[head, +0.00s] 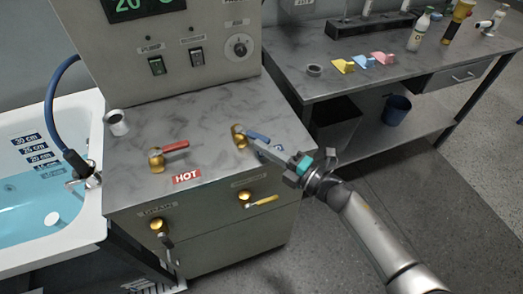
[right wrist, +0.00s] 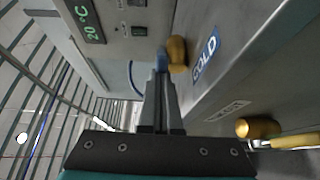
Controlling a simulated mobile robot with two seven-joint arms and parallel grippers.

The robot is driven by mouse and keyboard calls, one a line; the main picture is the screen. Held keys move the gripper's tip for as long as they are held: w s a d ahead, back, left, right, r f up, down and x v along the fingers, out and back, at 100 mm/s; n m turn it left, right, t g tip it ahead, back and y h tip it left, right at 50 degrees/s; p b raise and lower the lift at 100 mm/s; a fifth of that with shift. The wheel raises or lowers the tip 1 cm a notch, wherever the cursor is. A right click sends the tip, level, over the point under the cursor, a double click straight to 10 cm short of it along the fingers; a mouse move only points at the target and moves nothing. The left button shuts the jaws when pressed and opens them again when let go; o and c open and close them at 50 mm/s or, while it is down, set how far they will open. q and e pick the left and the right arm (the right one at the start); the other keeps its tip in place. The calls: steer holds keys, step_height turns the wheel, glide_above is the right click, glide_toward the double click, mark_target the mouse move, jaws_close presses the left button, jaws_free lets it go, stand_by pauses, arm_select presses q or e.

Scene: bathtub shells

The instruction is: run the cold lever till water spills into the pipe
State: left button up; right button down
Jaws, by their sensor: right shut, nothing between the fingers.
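The cold lever has a blue handle (head: 257,136) on a brass base (head: 239,136) on the grey counter's right part. My right gripper (head: 262,147) is shut and empty, its fingertips right at the blue handle. In the right wrist view the closed fingers (right wrist: 161,90) point at the blue handle (right wrist: 161,60) beside its brass base (right wrist: 177,50); I cannot tell if they touch. The white tub (head: 91,232) holds blue water (head: 30,205). A small white round piece (head: 52,218), perhaps the pipe's top, stands in the water. My left gripper is out of view.
The red hot lever (head: 172,147) is left of the cold one. A drain knob (head: 158,225) and a yellow-handled valve (head: 262,201) sit on the front panel. A control box (head: 170,50) stands behind. A side table (head: 335,85) holds sponges and bottles.

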steer(key=shift+w+d, duration=0.1)
steer(key=shift+w+d+f+n+g+y+b, duration=0.1)
steer(key=shift+w+d+n+g+y+b, duration=0.5)
steer(key=shift+n+g+y+b, duration=0.4)
steer(key=shift+w+d+b, duration=0.45)
steer(key=shift+w+b, duration=0.35)
steer(key=shift+w, duration=0.05)
